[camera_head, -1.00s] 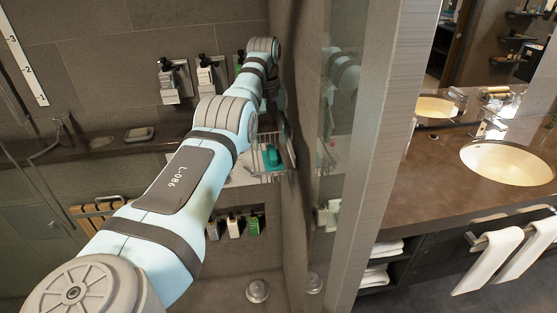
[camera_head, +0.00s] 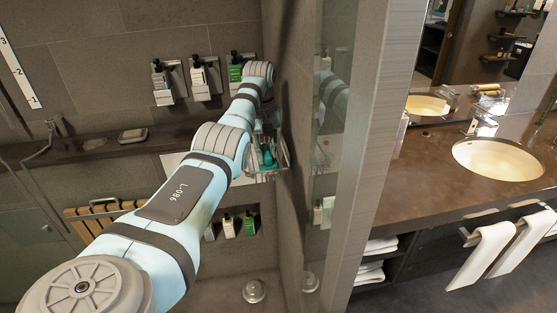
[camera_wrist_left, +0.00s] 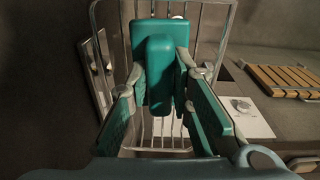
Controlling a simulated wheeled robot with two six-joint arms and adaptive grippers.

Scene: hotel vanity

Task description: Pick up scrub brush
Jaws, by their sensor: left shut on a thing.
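The scrub brush (camera_wrist_left: 160,75) is teal, with a thick block-like body seen end-on in the left wrist view. In the head view its teal colour shows small at the wire basket (camera_head: 267,157). My left gripper (camera_wrist_left: 162,92) has its teal-padded fingers on both sides of the brush and is shut on it. The wire basket also shows around and below the brush in the left wrist view (camera_wrist_left: 232,22). Whether the brush touches the basket cannot be told. In the head view my left arm reaches to the basket and partly covers it. My right gripper is not in view.
Several dispensers (camera_head: 163,82) hang on the tiled wall above a ledge with a soap dish (camera_head: 133,135). Bottles (camera_head: 228,227) stand in a niche below. A glass panel (camera_head: 335,120) rises close right of the basket. A slatted wooden seat (camera_wrist_left: 280,78) is at right in the wrist view.

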